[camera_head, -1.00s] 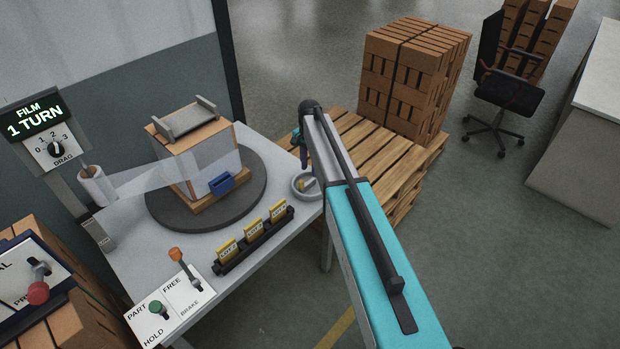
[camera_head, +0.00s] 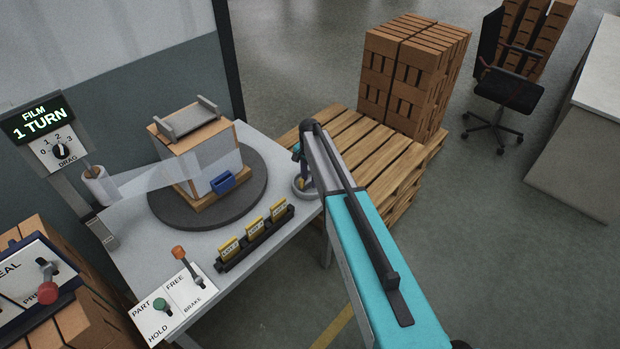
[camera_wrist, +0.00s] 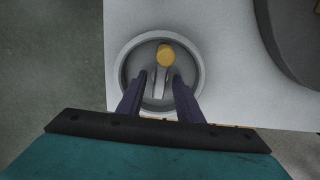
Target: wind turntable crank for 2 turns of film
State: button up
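The crank is a round grey dish with a yellow knob (camera_wrist: 166,55); its rim (camera_head: 297,194) shows at the table's right corner in the head view. My gripper (camera_wrist: 158,82) is over the dish. Its two dark fingers are apart with nothing held between them, and the knob lies just past their tips. In the head view my arm hides part of the crank. The film runs from a roll (camera_head: 97,186). The display (camera_head: 38,122) reads FILM 1 TURN.
A drag dial (camera_head: 60,151) sits below the display. A rack of yellow tags (camera_head: 254,236) and a panel with PART/HOLD and FREE/BRAKE levers (camera_head: 168,304) stand on the table's front side. A wooden pallet (camera_head: 375,155) with stacked bricks is close behind my arm.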

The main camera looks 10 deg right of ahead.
jog(key=shift+c, duration=0.2)
grip_shut()
jog(key=shift+n+b, duration=0.4)
